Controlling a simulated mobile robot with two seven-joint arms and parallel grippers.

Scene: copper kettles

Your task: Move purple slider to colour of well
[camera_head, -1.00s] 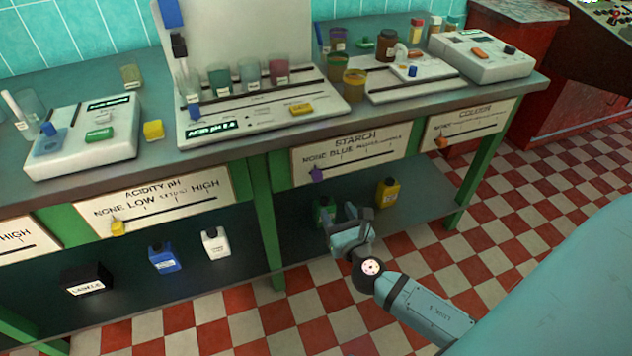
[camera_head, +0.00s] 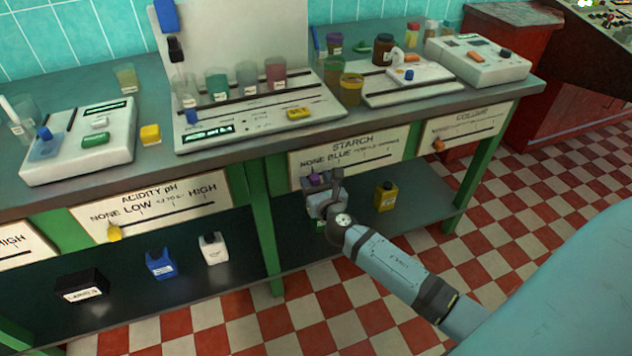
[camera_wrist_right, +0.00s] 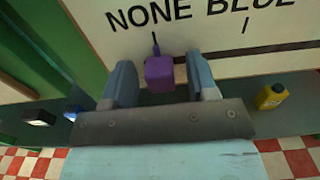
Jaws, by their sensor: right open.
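The purple slider (camera_head: 314,179) is at the left end of the starch panel (camera_head: 372,154), under the word NONE. It also shows in the right wrist view (camera_wrist_right: 160,74), between the two fingers of my right gripper (camera_wrist_right: 158,84). My right gripper (camera_head: 322,186) is open around the slider, with a small gap visible on each side. A dark slot runs right from the slider past BLUE. In the head view the gripper partly hides the slider. A well with a colour that the task means cannot be told for certain. My left gripper is not in view.
The bench top (camera_head: 150,172) carries test devices and coloured beakers above the panel. A yellow bottle (camera_head: 386,196) stands on the lower shelf (camera_head: 420,203) to the right of my gripper. A green bench leg (camera_head: 262,220) stands to its left.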

